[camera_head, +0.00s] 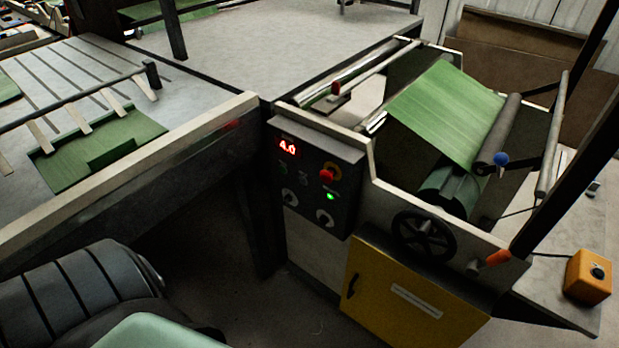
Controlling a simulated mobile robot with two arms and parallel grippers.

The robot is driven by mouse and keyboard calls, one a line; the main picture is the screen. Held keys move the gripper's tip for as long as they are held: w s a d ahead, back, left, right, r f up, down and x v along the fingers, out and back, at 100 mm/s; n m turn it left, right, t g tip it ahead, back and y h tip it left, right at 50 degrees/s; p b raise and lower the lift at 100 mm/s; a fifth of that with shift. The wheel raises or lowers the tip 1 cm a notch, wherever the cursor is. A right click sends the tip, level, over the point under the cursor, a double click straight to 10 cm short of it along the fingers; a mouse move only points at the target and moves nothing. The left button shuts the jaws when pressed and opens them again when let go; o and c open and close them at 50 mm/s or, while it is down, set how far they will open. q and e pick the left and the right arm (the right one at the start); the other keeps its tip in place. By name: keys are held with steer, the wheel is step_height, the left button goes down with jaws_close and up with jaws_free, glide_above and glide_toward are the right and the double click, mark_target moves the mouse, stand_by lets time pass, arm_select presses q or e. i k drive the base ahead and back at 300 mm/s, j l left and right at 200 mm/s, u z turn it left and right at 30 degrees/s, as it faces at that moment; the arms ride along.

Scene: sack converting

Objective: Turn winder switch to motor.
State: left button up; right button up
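A dark control panel (341,182) on the machine's front shows a red "4.0" display (288,147), a red button on a yellow ring (327,175) and a lit green lamp (330,196). No label tells which control is the winder switch, and the knob settings are too small to read.
Green web (447,110) runs to a roll (452,190). A black handwheel (423,236), an orange-handled lever (491,261) and a yellow cabinet door (410,297) are below. A dark post crosses the right side. A dark ribbed object (75,297) is at bottom left.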

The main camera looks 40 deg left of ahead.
mark_target(288, 199)
steer(key=u, duration=1.4)
